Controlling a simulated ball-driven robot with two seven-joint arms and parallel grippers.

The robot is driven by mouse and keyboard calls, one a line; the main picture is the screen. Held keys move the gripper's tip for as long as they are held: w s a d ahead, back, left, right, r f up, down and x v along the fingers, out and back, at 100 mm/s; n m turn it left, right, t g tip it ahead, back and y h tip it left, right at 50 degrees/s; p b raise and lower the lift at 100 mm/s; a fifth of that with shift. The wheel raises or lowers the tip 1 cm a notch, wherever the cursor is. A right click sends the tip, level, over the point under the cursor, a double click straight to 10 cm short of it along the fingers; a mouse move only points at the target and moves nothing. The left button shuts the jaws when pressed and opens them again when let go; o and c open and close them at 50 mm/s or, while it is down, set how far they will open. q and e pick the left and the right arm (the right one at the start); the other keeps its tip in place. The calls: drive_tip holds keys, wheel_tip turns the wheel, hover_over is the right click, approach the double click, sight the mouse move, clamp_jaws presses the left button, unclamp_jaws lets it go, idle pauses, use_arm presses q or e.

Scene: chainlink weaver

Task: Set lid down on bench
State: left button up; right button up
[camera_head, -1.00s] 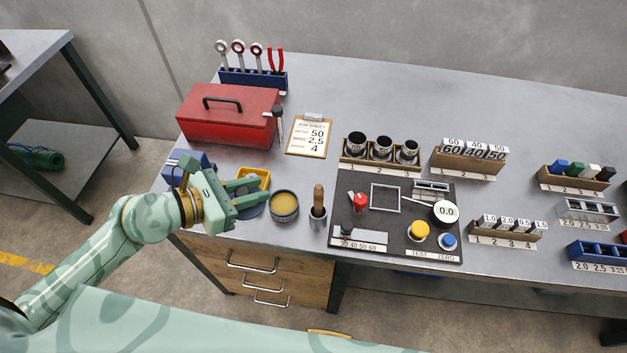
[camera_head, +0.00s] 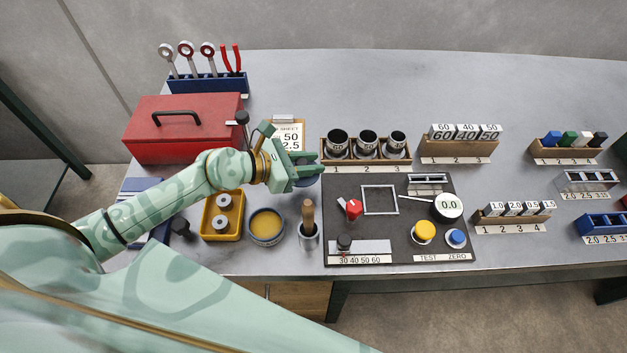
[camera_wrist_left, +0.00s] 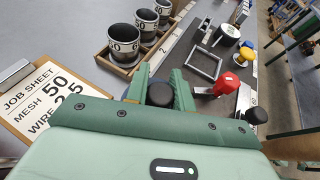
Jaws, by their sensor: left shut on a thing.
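My left gripper (camera_head: 309,173) is shut on the lid (camera_head: 308,182), a dark blue-grey disc partly hidden under the fingers. In the left wrist view the lid's dark round knob (camera_wrist_left: 160,94) sits between the two fingers. The gripper is over the bench (camera_head: 281,184), between the job sheet and the black mat's left edge. I cannot tell whether the lid touches the bench. The open tin of yellow paste (camera_head: 266,226) stands below and left of the gripper. My right gripper is not in view.
A rack of mesh cups (camera_head: 366,153) stands just behind and right of the gripper. The job sheet (camera_head: 287,136) lies behind it. A brush in a metal pot (camera_head: 308,235) stands in front, and the black mat (camera_head: 385,230) lies to the right. A yellow tray (camera_head: 222,235) is left of the tin.

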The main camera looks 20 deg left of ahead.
use_arm(q)
wheel_tip(320, 180, down, 6)
drive_tip(key=b, duration=0.3)
drive_tip(key=shift+r, duration=0.1)
drive_tip(key=shift+r, duration=0.1)
drive_tip(key=shift+f, duration=0.2)
drive_tip(key=o, duration=1)
drive_tip(key=shift+a, duration=0.1)
drive_tip(key=shift+s, duration=0.1)
